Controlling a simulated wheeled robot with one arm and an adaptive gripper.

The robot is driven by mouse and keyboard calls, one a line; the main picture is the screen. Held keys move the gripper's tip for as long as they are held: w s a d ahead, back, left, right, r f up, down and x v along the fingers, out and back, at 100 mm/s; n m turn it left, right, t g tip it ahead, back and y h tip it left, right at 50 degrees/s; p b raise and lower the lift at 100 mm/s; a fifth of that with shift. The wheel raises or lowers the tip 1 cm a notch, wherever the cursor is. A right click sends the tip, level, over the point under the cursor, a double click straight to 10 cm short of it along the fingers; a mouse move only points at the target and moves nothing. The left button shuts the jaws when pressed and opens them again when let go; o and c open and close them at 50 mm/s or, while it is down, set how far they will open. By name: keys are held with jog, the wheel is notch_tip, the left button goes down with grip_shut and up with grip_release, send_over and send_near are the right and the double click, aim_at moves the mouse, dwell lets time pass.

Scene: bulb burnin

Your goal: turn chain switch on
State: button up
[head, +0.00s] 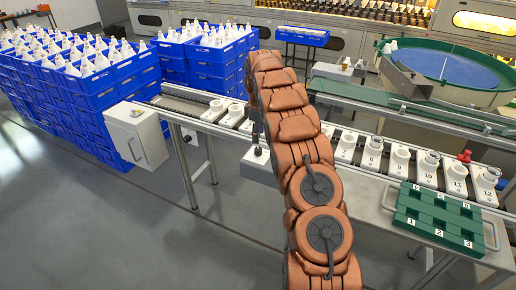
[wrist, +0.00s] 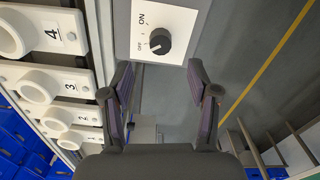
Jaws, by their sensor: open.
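The chain switch is a black rotary knob (wrist: 159,41) on a white plate (wrist: 180,17) marked ON and OFF, at the top of the wrist view. Its pale mark appears to face the OFF side, but it is small. My gripper (wrist: 159,76) is open and empty, its two fingers apart below the knob in the picture and not touching it. In the head view the switch box (head: 256,168) hangs at the front edge of the conveyor line, partly covered by my orange arm.
Numbered white sockets (head: 372,152) line the conveyor just behind the switch. A grey cabinet (head: 137,136) stands at the left, a green tray (head: 437,222) at the right. Stacked blue crates (head: 100,98) of bulbs fill the back left. The floor in front is clear.

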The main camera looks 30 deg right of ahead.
aim_at(258, 149)
jog(key=shift+f+p, duration=0.9)
jog(key=shift+f, duration=2.65)
grip_shut()
